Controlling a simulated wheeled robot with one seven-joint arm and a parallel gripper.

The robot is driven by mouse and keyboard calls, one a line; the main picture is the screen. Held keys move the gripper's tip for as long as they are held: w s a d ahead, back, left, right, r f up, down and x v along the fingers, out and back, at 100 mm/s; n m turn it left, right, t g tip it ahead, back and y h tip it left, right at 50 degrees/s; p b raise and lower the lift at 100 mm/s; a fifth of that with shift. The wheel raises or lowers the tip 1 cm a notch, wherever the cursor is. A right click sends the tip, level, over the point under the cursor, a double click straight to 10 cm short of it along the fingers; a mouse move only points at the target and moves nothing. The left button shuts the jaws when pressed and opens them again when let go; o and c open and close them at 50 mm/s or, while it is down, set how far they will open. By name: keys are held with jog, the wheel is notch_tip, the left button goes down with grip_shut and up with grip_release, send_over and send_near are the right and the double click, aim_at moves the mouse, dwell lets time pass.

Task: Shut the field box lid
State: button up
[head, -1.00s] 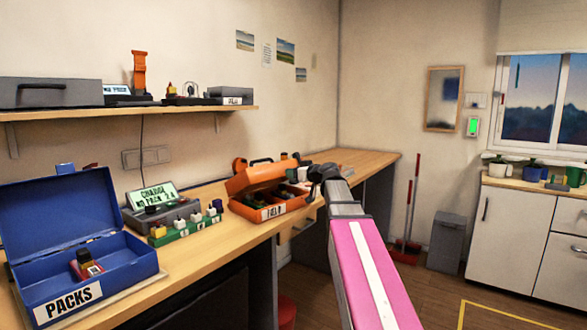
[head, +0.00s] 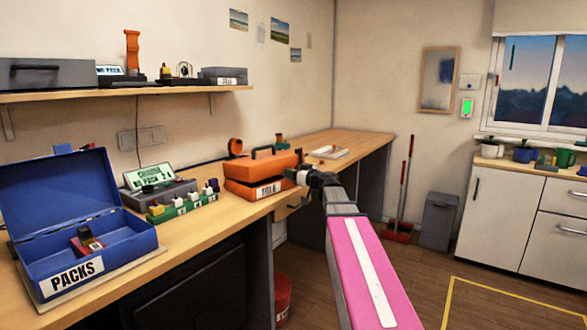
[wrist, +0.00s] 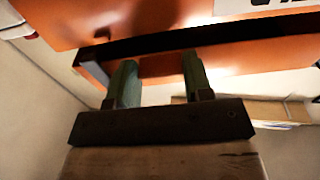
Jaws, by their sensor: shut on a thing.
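The orange field box (head: 262,188) stands on the workbench in the head view, with a white label on its front. My gripper (head: 292,174) is at the box's right end. In the wrist view the green fingers of my gripper (wrist: 158,85) stand apart with an orange part of the lid (wrist: 160,70) between them, and a dark band runs along the box. The box's inside is hidden.
A blue PACKS box (head: 90,262) stands open at the left with a pack inside. A green strip of plugs (head: 182,208) and a charger (head: 160,190) sit between the boxes. A white tray (head: 328,152) lies behind my gripper.

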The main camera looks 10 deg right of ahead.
jog(key=shift+s+f, duration=0.1)
jog(key=shift+f, duration=1.65)
jog(key=o, duration=1.3)
jog(key=shift+r, duration=0.1)
jog(key=v, duration=1)
jog(key=shift+s+d, duration=0.25)
jog(key=shift+s, duration=0.05)
